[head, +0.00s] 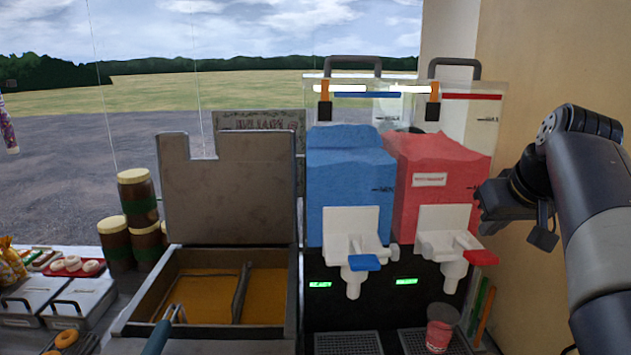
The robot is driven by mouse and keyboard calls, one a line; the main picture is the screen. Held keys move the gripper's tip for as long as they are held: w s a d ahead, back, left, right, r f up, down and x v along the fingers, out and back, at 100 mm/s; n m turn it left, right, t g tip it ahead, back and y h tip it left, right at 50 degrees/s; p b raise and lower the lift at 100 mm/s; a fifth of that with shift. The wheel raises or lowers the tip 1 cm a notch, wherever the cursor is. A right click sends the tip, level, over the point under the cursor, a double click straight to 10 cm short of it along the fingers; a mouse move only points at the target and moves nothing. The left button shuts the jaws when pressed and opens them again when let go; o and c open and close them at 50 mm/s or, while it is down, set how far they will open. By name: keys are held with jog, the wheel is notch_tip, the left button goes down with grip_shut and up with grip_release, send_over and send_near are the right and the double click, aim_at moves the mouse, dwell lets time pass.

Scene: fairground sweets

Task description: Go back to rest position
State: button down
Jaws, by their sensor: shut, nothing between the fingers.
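My gripper (488,205) is at the right of the head view, in front of the right edge of the red slush tank (440,185). It looks dark and empty, with its fingers shut. My arm bends down from there along the right edge of the picture. The blue slush tank (345,180) stands to the left of the red one. Each tank has a white spout below it, one with a blue lever (363,263) and one with a red lever (482,257). A cup with red contents (438,330) stands below the red tank's spout, apart from my gripper.
A fryer (150,290) with an open lid (228,200) and a basket handle (158,338) stands left of the machine. Stacked jars (134,190), metal bins (80,300) and doughnuts stand farther left. A beige wall (550,60) is close behind my arm.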

jog(key=v, duration=0.5)
jog(key=shift+r+b, duration=0.4)
jog(key=shift+r, duration=0.1)
